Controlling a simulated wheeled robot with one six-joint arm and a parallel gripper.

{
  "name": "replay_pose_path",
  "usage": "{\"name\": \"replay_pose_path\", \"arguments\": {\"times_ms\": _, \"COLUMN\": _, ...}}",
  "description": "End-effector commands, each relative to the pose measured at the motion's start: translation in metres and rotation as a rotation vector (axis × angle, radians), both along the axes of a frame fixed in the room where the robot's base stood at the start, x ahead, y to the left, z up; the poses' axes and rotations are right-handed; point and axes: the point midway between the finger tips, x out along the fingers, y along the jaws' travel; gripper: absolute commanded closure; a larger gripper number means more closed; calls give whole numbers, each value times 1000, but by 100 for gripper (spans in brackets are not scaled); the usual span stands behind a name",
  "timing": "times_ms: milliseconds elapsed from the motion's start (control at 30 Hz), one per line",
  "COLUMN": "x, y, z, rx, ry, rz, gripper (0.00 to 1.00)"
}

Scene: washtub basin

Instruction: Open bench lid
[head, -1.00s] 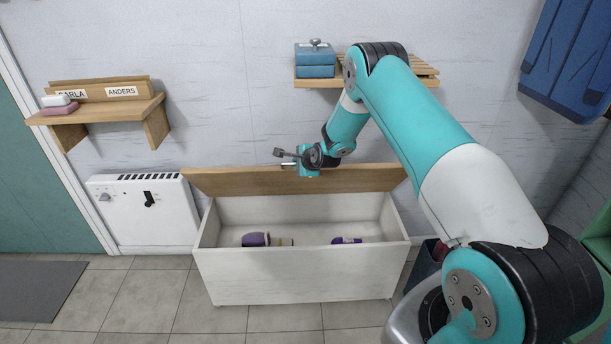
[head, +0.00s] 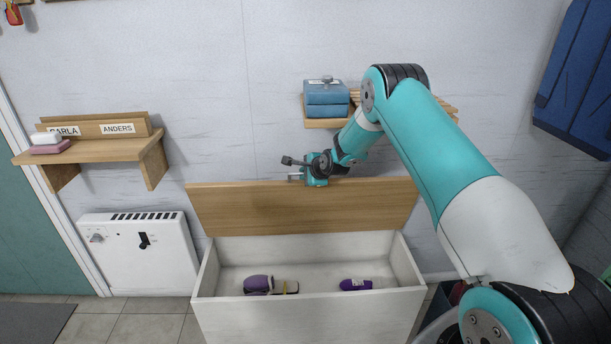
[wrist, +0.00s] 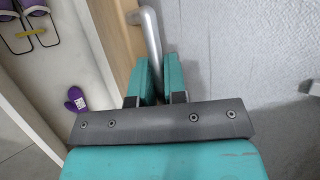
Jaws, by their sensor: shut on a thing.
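The white bench (head: 310,312) stands against the wall with its wooden lid (head: 290,212) raised close to upright, so the inside is open to view. My gripper (head: 298,176) is at the lid's upper edge in the head view. In the wrist view, the two teal fingers of my gripper (wrist: 159,82) are shut on the grey metal bar handle (wrist: 150,35) on the lid (wrist: 112,30). Part of the handle is hidden between the fingers. Inside the bench lie a purple item (head: 258,284) and a smaller purple item (head: 355,285).
A shelf (head: 90,153) with name plates and a white heater (head: 140,250) are at the left. Behind my arm, a wall shelf holds blue boxes (head: 326,98). Tiled floor (head: 145,328) shows at the lower left.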

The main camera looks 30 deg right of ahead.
Motion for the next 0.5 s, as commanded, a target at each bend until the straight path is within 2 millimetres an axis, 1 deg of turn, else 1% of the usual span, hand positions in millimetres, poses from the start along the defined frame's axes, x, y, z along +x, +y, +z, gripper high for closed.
{"name": "replay_pose_path", "arguments": {"times_ms": 33, "x": -2, "y": -4, "z": -2, "rx": -4, "ry": 6, "rz": -10, "gripper": 100}}
{"name": "replay_pose_path", "arguments": {"times_ms": 100, "x": -2, "y": -4, "z": -3, "rx": -4, "ry": 5, "rz": -10, "gripper": 100}}
{"name": "replay_pose_path", "arguments": {"times_ms": 133, "x": -2, "y": -4, "z": -3, "rx": -4, "ry": 6, "rz": -9, "gripper": 85}}
{"name": "replay_pose_path", "arguments": {"times_ms": 167, "x": -2, "y": -4, "z": -3, "rx": -4, "ry": 6, "rz": -9, "gripper": 78}}
{"name": "replay_pose_path", "arguments": {"times_ms": 200, "x": -2, "y": -3, "z": -3, "rx": -3, "ry": 6, "rz": -9, "gripper": 69}}
{"name": "replay_pose_path", "arguments": {"times_ms": 233, "x": -2, "y": -3, "z": -3, "rx": -4, "ry": 6, "rz": -8, "gripper": 63}}
{"name": "replay_pose_path", "arguments": {"times_ms": 500, "x": -2, "y": 1, "z": -5, "rx": 0, "ry": 10, "rz": -1, "gripper": 63}}
